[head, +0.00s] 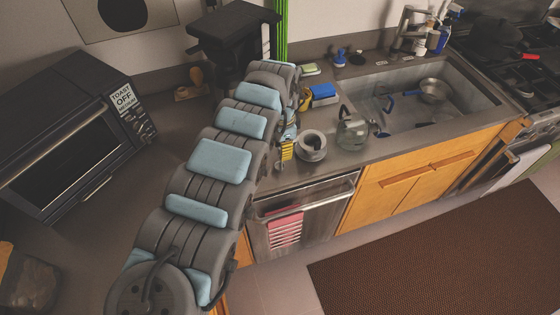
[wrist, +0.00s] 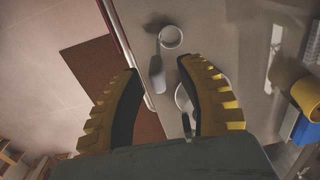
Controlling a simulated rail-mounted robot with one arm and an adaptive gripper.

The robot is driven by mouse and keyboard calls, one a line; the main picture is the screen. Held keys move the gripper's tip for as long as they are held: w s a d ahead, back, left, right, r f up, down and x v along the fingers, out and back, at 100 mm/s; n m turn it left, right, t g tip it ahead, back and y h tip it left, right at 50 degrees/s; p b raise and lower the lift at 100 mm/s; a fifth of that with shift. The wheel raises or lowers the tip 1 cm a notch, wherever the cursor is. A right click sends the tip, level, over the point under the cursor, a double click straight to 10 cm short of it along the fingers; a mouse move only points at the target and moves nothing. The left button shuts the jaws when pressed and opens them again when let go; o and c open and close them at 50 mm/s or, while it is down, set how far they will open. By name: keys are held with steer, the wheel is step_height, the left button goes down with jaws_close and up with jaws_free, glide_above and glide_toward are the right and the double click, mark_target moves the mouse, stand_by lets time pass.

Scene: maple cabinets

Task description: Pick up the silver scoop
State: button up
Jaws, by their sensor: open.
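My gripper (wrist: 162,66) is open, with its two yellow-and-black fingers wide apart above the counter. In the head view only a small yellow part of my gripper (head: 287,149) shows beside my arm. In the wrist view a small grey, rounded, elongated piece (wrist: 157,76) lies between the fingertips near the counter's front edge; it looks like the silver scoop, but I cannot be sure. A pale bowl (wrist: 182,98) is partly hidden by the right finger. The same bowl (head: 311,145) stands on the counter in the head view. No contact with the fingers is visible.
A clear glass kettle (head: 352,131) stands right of the bowl. The sink (head: 395,98) holds a pan. A blue sponge (head: 322,91) lies behind the bowl. A white-rimmed round item (wrist: 170,37) is beyond the grey piece. A toaster oven (head: 75,130) stands left.

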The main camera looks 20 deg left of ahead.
mark_target(282, 169)
steer(key=shift+s+f+p, duration=0.15)
steer(key=shift+f+p, duration=0.75)
steer(key=shift+f, duration=1.9)
jaws_close()
